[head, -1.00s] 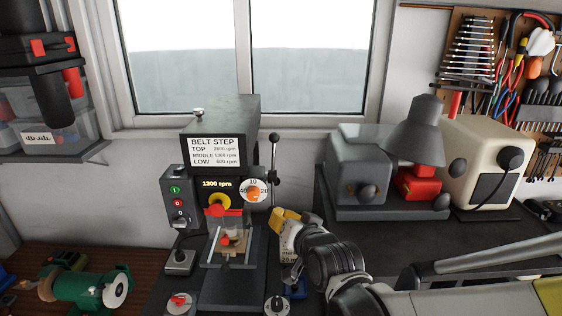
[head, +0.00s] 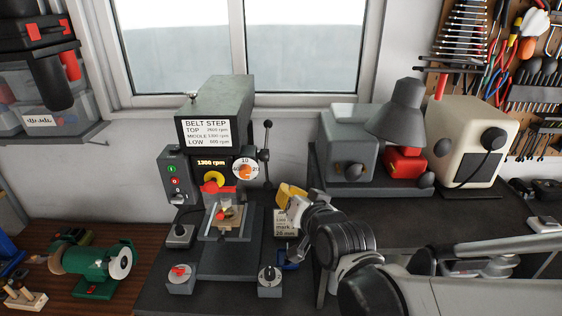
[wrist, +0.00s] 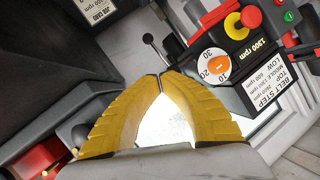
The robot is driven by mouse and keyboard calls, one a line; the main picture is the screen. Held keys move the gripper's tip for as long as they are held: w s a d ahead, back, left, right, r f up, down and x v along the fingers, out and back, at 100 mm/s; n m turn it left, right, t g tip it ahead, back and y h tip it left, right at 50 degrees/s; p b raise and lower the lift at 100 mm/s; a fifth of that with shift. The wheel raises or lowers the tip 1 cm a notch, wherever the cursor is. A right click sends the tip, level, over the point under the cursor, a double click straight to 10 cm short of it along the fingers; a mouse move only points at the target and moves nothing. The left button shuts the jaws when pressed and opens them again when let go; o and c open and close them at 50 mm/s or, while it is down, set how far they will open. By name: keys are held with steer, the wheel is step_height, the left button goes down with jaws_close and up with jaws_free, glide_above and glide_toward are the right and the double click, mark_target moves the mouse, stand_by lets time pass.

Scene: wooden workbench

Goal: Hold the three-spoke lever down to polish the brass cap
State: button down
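The three-spoke lever (head: 265,150) is on the right side of the grey drill press (head: 217,107), with one black-knobbed spoke pointing up. In the wrist view the lever's knob (wrist: 148,39) shows just beyond my fingertips. My gripper (head: 285,192) is to the right of the press, below and right of the lever. Its yellow fingers (wrist: 161,76) meet at the tips with nothing seen between them; I see no clear contact with the lever. A small brass-coloured piece, likely the brass cap (head: 225,212), sits under the spindle; it is too small to tell clearly.
A switch box (head: 175,177) is left of the press, and two dial boxes (head: 180,278) (head: 269,280) stand in front. A small card (head: 285,222) stands below my gripper. A grey machine (head: 350,150) and a lamp (head: 402,115) are to the right.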

steer(key=s+d+p, duration=0.1)
steer(key=s, duration=0.5)
steer(key=shift+s+d+r, duration=0.15)
steer(key=shift+r, duration=0.25)
steer(key=shift+d, duration=0.1)
steer(key=s+d+f+n+g+h, duration=0.1)
steer(key=s+d+f+g+h, duration=0.15)
steer(key=s+d, duration=0.45)
steer(key=s+d+f+n+g+h, duration=0.1)
steer(key=s+d+f+g+h, duration=0.2)
steer(key=s+d, duration=0.4)
step_height(320, 180, down, 17)
steer(key=g+b, duration=0.1)
steer(key=b, duration=1.7)
steer(key=shift+w+y, duration=0.15)
steer(key=shift+y, duration=0.3)
